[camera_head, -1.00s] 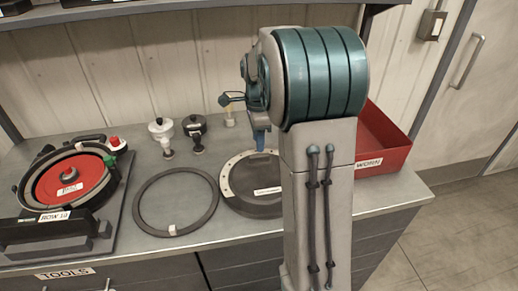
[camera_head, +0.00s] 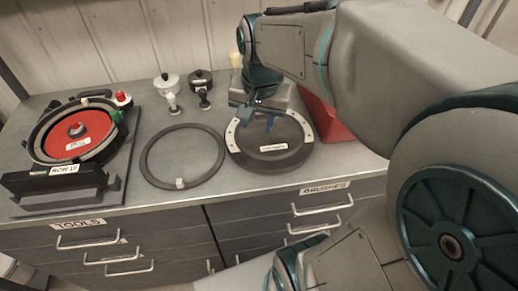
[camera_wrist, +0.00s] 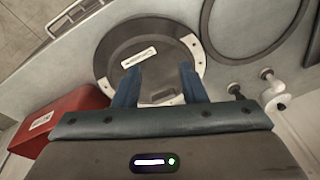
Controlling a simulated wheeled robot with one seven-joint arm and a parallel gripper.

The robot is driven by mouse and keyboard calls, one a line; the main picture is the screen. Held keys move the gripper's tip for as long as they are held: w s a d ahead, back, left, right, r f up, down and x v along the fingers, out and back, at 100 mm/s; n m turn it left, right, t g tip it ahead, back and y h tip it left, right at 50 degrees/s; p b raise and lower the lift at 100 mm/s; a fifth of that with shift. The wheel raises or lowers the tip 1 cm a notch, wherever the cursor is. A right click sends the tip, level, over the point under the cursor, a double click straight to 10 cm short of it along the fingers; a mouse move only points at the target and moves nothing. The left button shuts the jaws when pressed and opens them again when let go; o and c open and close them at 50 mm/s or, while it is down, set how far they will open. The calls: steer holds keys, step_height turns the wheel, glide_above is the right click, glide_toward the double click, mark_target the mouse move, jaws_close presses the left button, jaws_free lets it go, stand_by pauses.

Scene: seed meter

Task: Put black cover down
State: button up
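The black cover (camera_head: 270,143) is a round dark disc with a white label and a pale, dotted band on part of its rim. It lies on the grey bench, right of the dark ring. In the wrist view the cover (camera_wrist: 138,42) shows in front of my gripper (camera_wrist: 158,86), whose two blue fingers are spread apart over its pale-banded rim. Nothing is clamped between them. In the head view my gripper (camera_head: 257,118) is at the cover's back left edge. Whether the fingertips touch the cover cannot be told.
The seed meter (camera_head: 75,135) with a red disc stands at the left on a black base. A dark ring (camera_head: 150,178) lies between it and the cover. White and black knobbed parts stand behind the ring. A red bin (camera_head: 325,122) is at the right, partly behind my arm.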

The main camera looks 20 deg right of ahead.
steer(key=s+a+f+n+t, duration=0.1)
steer(key=s+a+f+n, duration=0.1)
steer(key=s+n, duration=0.4)
steer(key=shift+s+f+n, duration=0.3)
steer(key=shift+s+f, duration=0.35)
steer(key=shift+f, duration=0.15)
